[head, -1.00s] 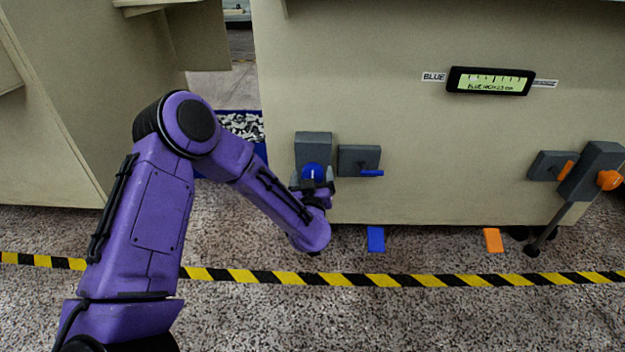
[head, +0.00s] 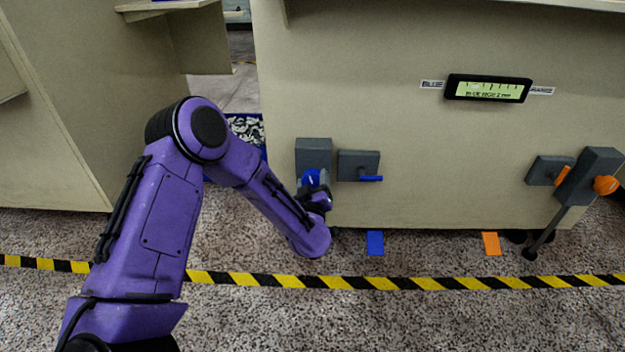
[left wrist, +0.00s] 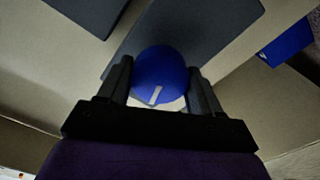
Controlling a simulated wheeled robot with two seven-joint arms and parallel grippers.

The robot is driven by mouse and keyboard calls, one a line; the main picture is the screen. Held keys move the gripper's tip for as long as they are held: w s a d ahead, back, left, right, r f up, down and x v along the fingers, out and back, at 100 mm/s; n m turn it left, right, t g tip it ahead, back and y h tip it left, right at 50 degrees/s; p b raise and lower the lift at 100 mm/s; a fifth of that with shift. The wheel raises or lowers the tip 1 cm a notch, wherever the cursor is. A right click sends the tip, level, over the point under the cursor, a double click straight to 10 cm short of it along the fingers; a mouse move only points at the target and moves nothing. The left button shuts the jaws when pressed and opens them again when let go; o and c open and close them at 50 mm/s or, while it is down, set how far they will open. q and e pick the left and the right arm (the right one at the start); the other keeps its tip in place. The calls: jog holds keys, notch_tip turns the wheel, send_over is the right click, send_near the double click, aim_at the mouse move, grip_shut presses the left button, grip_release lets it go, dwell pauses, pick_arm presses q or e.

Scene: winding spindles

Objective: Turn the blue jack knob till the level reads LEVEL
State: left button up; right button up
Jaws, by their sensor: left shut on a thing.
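The blue jack knob (head: 311,178) sits on a grey block (head: 313,150) at the lower left of the beige cabinet. My left gripper (head: 314,186) is shut on it. In the left wrist view the round blue knob (left wrist: 160,76) sits between the two dark fingers (left wrist: 160,88), and its white mark points down and slightly left. The level display (head: 488,88) hangs on the cabinet at the upper right. Its text seems to read BLUE HIGH with a small number, partly blurred. My right gripper is not in view.
A grey box with a blue lever (head: 370,179) is just right of the knob. An orange knob (head: 605,185) and orange lever (head: 562,176) are at the far right. Blue (head: 375,243) and orange (head: 491,244) floor tabs lie below. Yellow-black tape (head: 410,283) crosses the floor.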

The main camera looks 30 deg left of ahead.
pick_arm(q)
jog(key=n+p, duration=0.1)
jog(key=n, duration=0.3)
jog(key=shift+n, duration=0.3)
jog(key=n+p, duration=0.1)
jog(key=n, duration=0.1)
jog(key=shift+n, duration=0.3)
jog(key=n, duration=0.2)
jog(key=shift+n, duration=0.4)
jog(key=n, duration=0.2)
jog(key=shift+f+n+p, duration=0.1)
jog(key=shift+n+p, duration=0.2)
jog(key=shift+n, duration=0.1)
jog(key=n, duration=0.2)
jog(key=shift+n, duration=0.3)
jog(key=n, duration=0.3)
jog(key=shift+b, duration=0.35)
jog(key=shift+n, duration=1.2)
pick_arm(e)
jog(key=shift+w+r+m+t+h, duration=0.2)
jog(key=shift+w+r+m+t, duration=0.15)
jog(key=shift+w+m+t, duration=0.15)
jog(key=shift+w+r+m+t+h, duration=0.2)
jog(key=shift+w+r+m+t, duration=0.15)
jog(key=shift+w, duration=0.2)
